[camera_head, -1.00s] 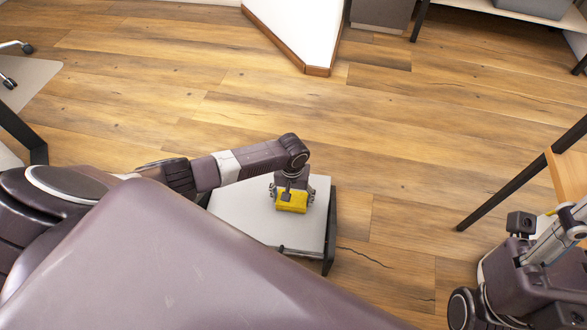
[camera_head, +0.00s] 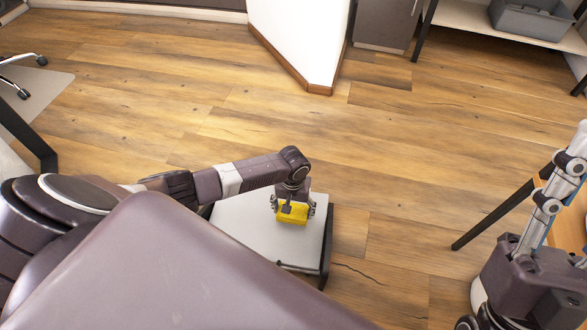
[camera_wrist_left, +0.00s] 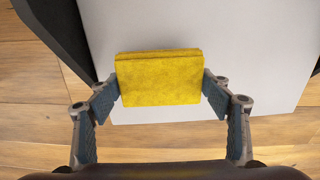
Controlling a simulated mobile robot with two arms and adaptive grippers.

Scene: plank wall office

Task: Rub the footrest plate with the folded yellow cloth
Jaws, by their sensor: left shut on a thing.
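The folded yellow cloth (camera_head: 292,213) is a small thick pad between the fingers of my left gripper (camera_head: 293,207). In the left wrist view the cloth (camera_wrist_left: 158,80) sits squarely between the two fingertips, and the left gripper (camera_wrist_left: 160,92) is shut on it from both sides. The footrest plate (camera_head: 250,226) is a pale grey flat top on a dark frame. The cloth is over its right part; whether it touches the surface I cannot tell. In the wrist view the plate (camera_wrist_left: 240,40) extends behind the cloth.
The wood floor (camera_head: 400,170) is clear beyond and right of the footrest. A dark table leg (camera_head: 490,215) slants down at the right. A white wall end (camera_head: 298,40) stands at the back. A grey bin (camera_head: 530,18) sits on a shelf at the back right.

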